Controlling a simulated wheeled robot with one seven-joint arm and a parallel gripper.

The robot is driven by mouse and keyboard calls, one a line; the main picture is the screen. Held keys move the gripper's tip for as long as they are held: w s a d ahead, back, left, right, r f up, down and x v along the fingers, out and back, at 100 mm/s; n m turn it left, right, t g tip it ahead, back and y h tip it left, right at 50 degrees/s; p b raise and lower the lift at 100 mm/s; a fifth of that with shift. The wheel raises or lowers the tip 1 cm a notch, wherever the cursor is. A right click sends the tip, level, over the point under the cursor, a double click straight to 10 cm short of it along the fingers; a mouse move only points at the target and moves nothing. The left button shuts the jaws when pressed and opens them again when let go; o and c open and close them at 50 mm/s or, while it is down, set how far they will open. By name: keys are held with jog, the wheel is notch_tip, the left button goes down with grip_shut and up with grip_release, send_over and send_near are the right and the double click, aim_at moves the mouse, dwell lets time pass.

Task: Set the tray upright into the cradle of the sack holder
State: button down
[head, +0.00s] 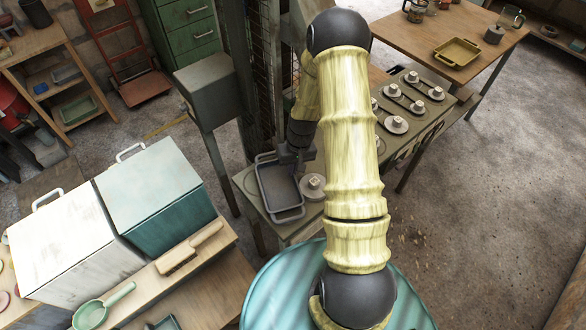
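A dark grey tray (279,188) with a raised rim and end handles lies on a grey-green bench (250,196) left of my arm. My gripper (291,158) is dark and points down at the tray's far right edge. Its fingers are small and dark there, so I cannot tell whether they grip the rim or only stand beside it. A second, yellow-brown tray (457,53) lies on the wooden table at the upper right. I cannot clearly make out a sack holder or its cradle; a red upright frame (127,55) stands at the back left.
Pulleys (394,124) on a long panel stand right of my arm. A grey box on legs (205,90) stands left of the tray. White and teal bins (155,195), a brush (188,250) and a green scoop (92,315) are at lower left. Floor at right is open.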

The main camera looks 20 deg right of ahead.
jog(key=shift+f, duration=0.35)
jog(key=shift+f, duration=0.15)
jog(key=c, duration=1.7)
grip_release()
jog(key=r, duration=0.4)
jog(key=d+r+b, duration=0.1)
jog(key=r, duration=0.7)
jog(key=shift+s+d+r+b, duration=0.1)
jog(key=shift+d+b, duration=0.2)
jog(key=shift+d, duration=0.05)
